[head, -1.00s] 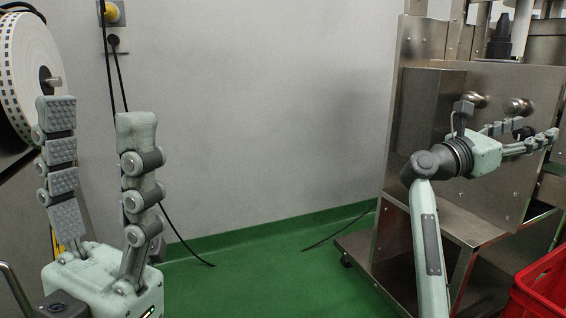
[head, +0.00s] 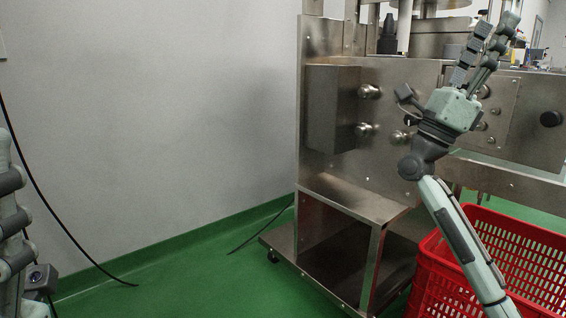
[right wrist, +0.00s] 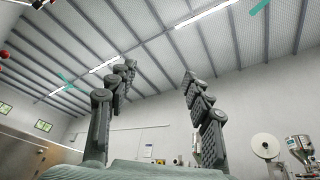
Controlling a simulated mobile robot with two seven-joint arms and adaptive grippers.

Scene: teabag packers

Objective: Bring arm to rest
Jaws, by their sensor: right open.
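My right gripper (head: 487,50) is raised in front of the steel machine in the head view, its fingers pointing up and slightly right. Its two fingers are apart with nothing between them. The right wrist view also shows this gripper (right wrist: 158,85) open and empty, with the ceiling and a wall behind it.
A steel machine (head: 330,110) with round knobs stands at the centre right. A red crate (head: 510,235) sits on the floor at the lower right, behind my right forearm. A black cable (head: 62,225) hangs along the wall at left. The green floor (head: 200,280) in the middle is clear.

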